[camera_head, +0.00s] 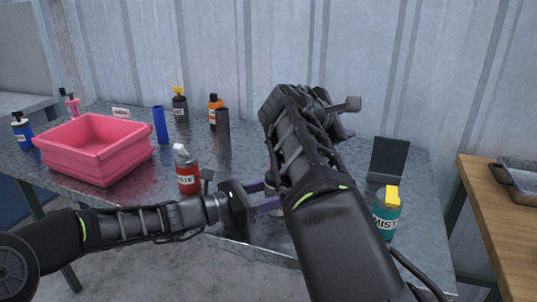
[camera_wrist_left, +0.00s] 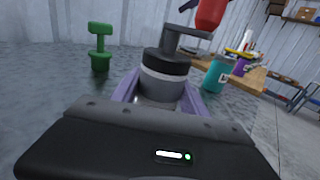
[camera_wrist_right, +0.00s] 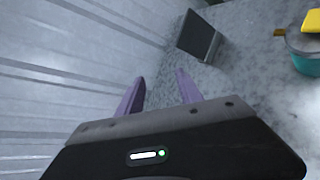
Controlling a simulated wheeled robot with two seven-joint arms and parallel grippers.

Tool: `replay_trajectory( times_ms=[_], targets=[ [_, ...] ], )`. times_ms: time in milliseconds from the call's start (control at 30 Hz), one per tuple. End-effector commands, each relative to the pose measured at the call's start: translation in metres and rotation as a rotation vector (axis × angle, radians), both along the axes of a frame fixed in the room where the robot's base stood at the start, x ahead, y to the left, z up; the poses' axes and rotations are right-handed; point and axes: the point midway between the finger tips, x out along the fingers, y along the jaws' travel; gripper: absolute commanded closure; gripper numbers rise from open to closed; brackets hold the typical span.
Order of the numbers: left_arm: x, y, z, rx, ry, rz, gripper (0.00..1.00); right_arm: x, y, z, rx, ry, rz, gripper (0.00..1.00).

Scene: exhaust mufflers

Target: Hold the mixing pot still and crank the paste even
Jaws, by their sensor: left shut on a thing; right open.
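The mixing pot (camera_wrist_left: 160,84) is a grey cylinder with a black lid band, standing upright on the table in the left wrist view. A grey crank arm (camera_wrist_left: 186,33) rises from its top, with a red part (camera_wrist_left: 211,13) above that looks like its handle. My left gripper (camera_head: 268,197) is shut around the pot's sides with purple fingers. In the head view my right arm hides most of the pot. The paste is not visible.
A pink bin (camera_head: 95,150), a red bottle (camera_head: 188,172) and several other bottles and tubes stand left. A teal bottle (camera_head: 386,215) and a dark upright panel (camera_head: 389,158) stand right. A green T-shaped thing (camera_wrist_left: 100,45) stands near the pot. A wooden table (camera_head: 500,230) is far right.

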Motion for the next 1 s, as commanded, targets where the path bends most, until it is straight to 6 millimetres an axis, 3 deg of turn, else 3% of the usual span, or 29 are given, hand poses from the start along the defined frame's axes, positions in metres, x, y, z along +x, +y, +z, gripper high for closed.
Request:
replay_trajectory(
  times_ms=[33,133,267,367,500,600,800,1000],
  targets=[
    [0.000,0.000,-0.001,0.001,0.000,0.000,0.94,0.003,-0.009,-0.013,0.151,-0.038,0.015,0.57],
    [0.000,0.000,-0.001,0.001,0.000,0.000,0.94,0.008,-0.010,-0.036,0.473,-0.129,0.043,0.57],
    [0.000,0.000,-0.001,0.001,0.000,0.000,0.94,0.001,0.009,-0.057,0.916,-0.218,0.067,0.57],
    [0.000,0.000,-0.001,0.000,0.001,0.000,0.94,-0.014,0.033,-0.062,1.271,-0.259,0.077,0.57],
    [0.000,0.000,-0.001,0.000,0.001,0.000,0.94,-0.051,0.070,-0.050,1.774,-0.260,0.080,0.57],
    [0.000,0.000,-0.001,0.000,0.001,0.000,0.94,-0.081,0.072,-0.068,1.938,-0.236,0.119,0.57],
    [0.000,0.000,-0.001,0.000,0.001,0.000,0.94,-0.139,0.088,-0.058,2.159,-0.214,0.202,0.57],
    [0.000,0.000,-0.001,0.001,0.000,0.000,0.94,-0.161,0.093,-0.053,2.222,-0.208,0.235,0.57]
  ],
)
